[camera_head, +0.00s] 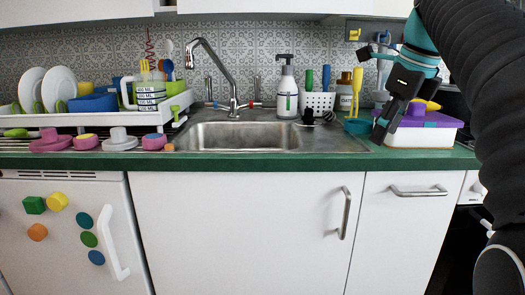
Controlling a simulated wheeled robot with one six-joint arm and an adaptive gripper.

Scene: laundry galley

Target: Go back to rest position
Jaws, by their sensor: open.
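My gripper (373,96) is at the right of the head view, above the counter's right end. It is open, with nothing seen between its fingers. One dark finger points left near the wall and the other hangs down in front of the purple-and-white box (422,137). Whether that lower finger touches the box or the teal item (357,127) beside it, I cannot tell. My dark arm covers the right edge of the view.
A steel sink (250,135) and faucet (215,65) are mid-counter. A soap bottle (287,88) and white utensil holder (318,102) stand behind it. A dish rack (98,112) fills the left. White cabinets (240,230) are below. Upper cupboards (270,5) overhang.

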